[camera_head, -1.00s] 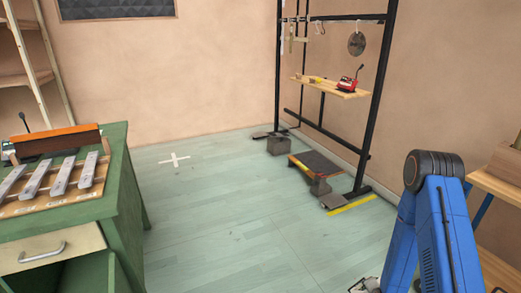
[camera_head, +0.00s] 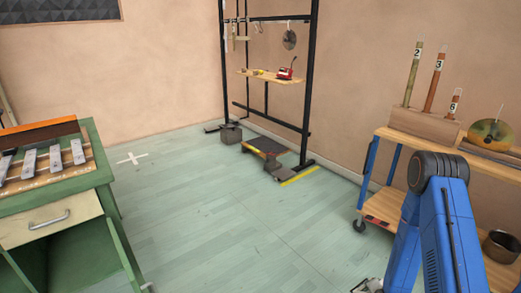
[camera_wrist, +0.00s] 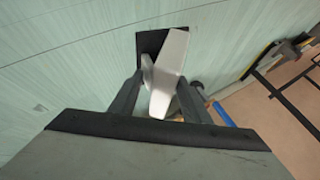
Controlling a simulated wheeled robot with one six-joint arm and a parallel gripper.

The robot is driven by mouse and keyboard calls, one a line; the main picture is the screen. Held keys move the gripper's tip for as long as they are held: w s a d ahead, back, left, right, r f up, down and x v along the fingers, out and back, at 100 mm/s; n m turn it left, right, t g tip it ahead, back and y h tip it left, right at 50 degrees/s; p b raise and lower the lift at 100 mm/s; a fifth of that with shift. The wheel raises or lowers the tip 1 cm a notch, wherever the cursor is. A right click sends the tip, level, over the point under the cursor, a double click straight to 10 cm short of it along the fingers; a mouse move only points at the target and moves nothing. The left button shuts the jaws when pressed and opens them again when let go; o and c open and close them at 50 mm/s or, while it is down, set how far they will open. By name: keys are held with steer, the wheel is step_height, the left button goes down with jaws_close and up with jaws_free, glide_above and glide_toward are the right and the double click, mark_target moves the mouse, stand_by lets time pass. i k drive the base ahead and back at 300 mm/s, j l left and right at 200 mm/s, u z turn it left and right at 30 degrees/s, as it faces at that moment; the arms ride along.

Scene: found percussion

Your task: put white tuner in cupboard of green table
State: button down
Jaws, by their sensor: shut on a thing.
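The green table (camera_head: 112,205) stands at the left of the head view, cut off by the frame edge. Under its cream drawer (camera_head: 50,220) with a metal handle is an open, dark green cupboard space (camera_head: 85,258). My gripper (camera_wrist: 157,95) is shut on a white object, which looks like the white tuner (camera_wrist: 170,65), in the wrist view. The tuner is tilted between the fingers, with a black part at its far end. It is held above the pale green floor. In the head view only a small bit of the gripper end shows at the bottom edge.
A wooden-topped cart (camera_head: 395,140) with blue legs, numbered tubes and a brass gong (camera_head: 492,135) stands at right. A black rack (camera_head: 308,85) with a shelf stands at the back. Metal bars (camera_head: 53,155) lie on the green table. The middle floor is clear.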

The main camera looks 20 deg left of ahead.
mark_target(96, 262)
steer(key=k+j+u, duration=0.15)
steer(key=k+u, duration=0.3)
steer(key=k+j+u, duration=0.1)
steer(key=u, duration=1.45)
